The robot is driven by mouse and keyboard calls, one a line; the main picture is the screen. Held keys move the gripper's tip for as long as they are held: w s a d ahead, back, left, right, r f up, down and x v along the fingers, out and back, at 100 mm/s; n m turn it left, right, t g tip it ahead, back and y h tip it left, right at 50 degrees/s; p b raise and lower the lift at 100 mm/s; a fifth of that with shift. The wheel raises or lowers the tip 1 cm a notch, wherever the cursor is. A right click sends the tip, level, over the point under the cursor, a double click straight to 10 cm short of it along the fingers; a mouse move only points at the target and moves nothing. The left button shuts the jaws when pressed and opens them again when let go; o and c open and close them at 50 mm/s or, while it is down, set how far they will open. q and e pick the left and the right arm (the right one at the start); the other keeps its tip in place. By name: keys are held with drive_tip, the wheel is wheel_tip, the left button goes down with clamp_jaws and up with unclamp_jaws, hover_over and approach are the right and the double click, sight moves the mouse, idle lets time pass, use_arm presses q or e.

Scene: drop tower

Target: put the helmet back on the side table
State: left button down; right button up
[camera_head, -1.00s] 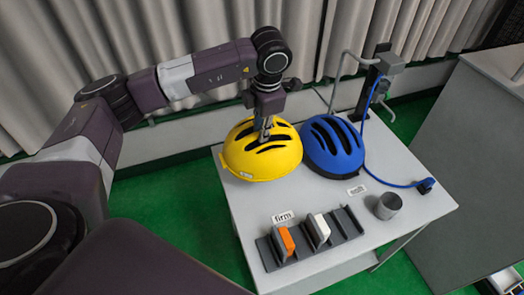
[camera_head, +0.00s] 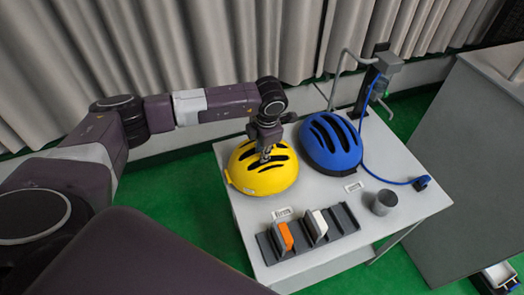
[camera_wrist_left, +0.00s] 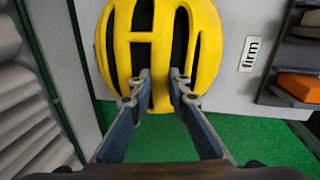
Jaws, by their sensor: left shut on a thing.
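My left gripper (camera_head: 266,155) is shut on the yellow helmet (camera_head: 245,178), with its fingers at the vents on the crown. The helmet is upright over the left part of the grey side table (camera_head: 405,222); I cannot tell whether its rim touches the top. In the left wrist view the yellow helmet (camera_wrist_left: 121,55) shows between and beyond the two fingers (camera_wrist_left: 160,78), close to the table's edge, with green floor below. A blue helmet (camera_head: 325,147) sits on the table, to the right of and behind the yellow one. My right gripper is out of view.
A dark slotted rack (camera_head: 343,222) with an orange block (camera_head: 286,236) and a white block (camera_head: 319,222) stands at the table's front. A grey cup (camera_head: 384,202), a blue cable (camera_head: 386,180) and a post with a clamp (camera_head: 372,85) stand to the right.

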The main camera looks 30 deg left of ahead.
use_arm(q)
drive_tip(key=c, duration=1.8)
unclamp_jaws()
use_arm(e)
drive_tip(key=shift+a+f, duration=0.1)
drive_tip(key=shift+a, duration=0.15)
use_arm(q)
drive_tip(key=shift+r, duration=0.4)
drive_tip(key=r+b, duration=0.1)
drive_tip(key=r, duration=0.2)
drive_tip(key=s+d+r+b, duration=0.1)
drive_tip(key=r+b, duration=0.1)
drive_tip(key=r, duration=0.2)
drive_tip(key=r+b, duration=0.1)
drive_tip(key=r, duration=0.3)
drive_tip(key=shift+s+d, duration=0.25)
drive_tip(key=shift+d, duration=0.1)
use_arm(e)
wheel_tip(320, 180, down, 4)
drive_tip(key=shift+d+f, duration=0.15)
